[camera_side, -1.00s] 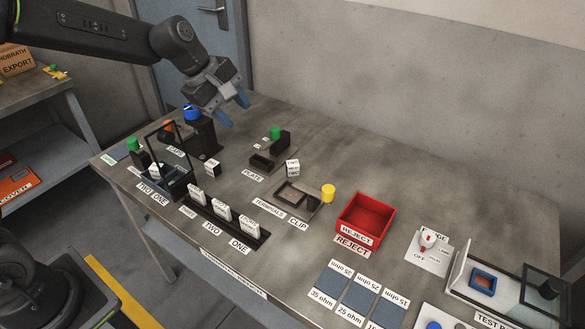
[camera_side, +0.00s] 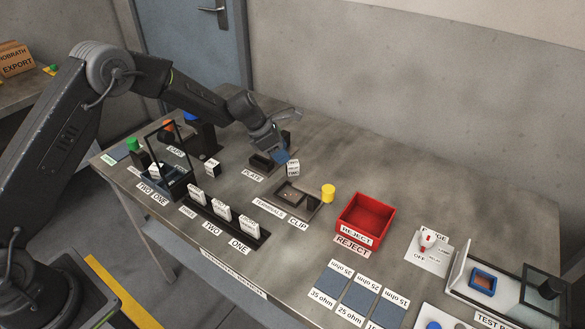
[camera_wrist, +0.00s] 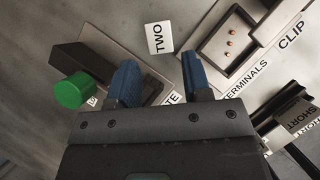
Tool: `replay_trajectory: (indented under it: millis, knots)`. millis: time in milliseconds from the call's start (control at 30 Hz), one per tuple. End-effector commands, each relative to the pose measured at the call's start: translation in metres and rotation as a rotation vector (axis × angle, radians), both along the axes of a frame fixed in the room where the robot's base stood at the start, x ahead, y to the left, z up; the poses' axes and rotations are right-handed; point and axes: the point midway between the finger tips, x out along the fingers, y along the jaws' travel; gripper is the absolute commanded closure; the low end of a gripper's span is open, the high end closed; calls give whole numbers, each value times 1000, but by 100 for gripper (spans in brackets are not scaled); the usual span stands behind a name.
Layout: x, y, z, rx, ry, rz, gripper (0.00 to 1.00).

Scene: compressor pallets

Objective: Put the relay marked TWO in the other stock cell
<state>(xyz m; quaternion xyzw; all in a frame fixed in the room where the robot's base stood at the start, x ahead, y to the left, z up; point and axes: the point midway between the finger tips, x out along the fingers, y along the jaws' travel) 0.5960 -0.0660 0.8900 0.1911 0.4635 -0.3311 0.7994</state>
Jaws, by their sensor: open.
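The relay marked TWO is a small white block (camera_side: 292,168) standing on the bare table in the side view. In the wrist view its lettered white top (camera_wrist: 159,37) lies ahead of and between my fingers. My gripper (camera_side: 281,156) is open, with blue fingers just above and beside the relay; it also shows in the wrist view (camera_wrist: 161,80). Nothing is between the fingers. A dark blue two-cell holder (camera_side: 178,187) stands at the left, behind labels TWO and ONE. A white block (camera_side: 155,171) shows in its left part. Whether the other cell is empty is hard to tell.
Another small block (camera_side: 212,167) stands right of the holder. A dark rack (camera_side: 262,235) holds several white lettered plates. The clip tray (camera_side: 311,203) and red reject bin (camera_side: 364,208) lie right.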

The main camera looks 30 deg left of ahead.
Motion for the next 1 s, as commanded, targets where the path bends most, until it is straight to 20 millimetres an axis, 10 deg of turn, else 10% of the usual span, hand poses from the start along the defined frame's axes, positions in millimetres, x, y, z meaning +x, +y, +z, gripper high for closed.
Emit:
replay_trajectory:
  millis: [833, 1000]
  knots:
    - [24, -24, -55, 0, -2, 0, 55]
    - [24, -24, -55, 1, -1, 0, 70]
